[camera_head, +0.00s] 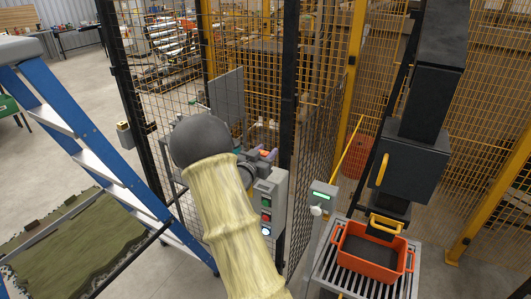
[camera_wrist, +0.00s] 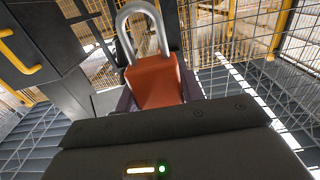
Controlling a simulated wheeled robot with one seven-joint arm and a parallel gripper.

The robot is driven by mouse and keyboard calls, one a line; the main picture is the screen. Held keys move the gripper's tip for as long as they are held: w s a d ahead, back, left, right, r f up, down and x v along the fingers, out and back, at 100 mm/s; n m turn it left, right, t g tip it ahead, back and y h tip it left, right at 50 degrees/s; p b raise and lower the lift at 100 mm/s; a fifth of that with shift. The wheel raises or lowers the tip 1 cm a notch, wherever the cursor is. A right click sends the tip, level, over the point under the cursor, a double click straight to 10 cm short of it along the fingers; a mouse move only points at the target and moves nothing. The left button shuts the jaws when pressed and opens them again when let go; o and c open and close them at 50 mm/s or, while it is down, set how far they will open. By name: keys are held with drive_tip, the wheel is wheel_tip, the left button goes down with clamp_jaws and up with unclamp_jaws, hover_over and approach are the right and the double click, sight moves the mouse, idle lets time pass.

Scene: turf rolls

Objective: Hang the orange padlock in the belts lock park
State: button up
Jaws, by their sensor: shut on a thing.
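The orange padlock (camera_wrist: 158,82) fills the upper middle of the wrist view, its grey shackle standing upward. My gripper (camera_wrist: 155,100) is shut on the padlock's body, with purple-grey fingers showing at its sides. In the head view my gripper (camera_head: 262,158) is partly hidden behind my arm, just above a grey control box with several buttons (camera_head: 266,207). A small bit of orange shows there between the fingers. I cannot pick out the belts lock park for certain in either view.
Mesh fence panels with dark posts (camera_head: 288,90) stand right behind my gripper. A grey post with a green display (camera_head: 323,195) is to the right. An orange crate (camera_head: 372,266) sits on rollers below a dark machine (camera_head: 408,160). A blue stepladder (camera_head: 95,150) is at left.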

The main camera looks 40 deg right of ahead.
sight(265, 184)
drive_tip(key=shift+w+f+b, duration=0.1)
drive_tip(key=shift+f+b, duration=1.4)
drive_tip(key=shift+f, duration=0.45)
drive_tip(key=shift+s+d+f+b, duration=0.1)
drive_tip(key=shift+s+f+b, duration=0.1)
drive_tip(key=shift+f+b, duration=0.4)
drive_tip(key=shift+w, duration=0.2)
drive_tip(key=shift+s, duration=0.1)
drive_tip(key=shift+b, duration=0.6)
drive_tip(key=shift+f+b, duration=2.25)
drive_tip(key=shift+f, duration=0.35)
drive_tip(key=o, duration=1.1)
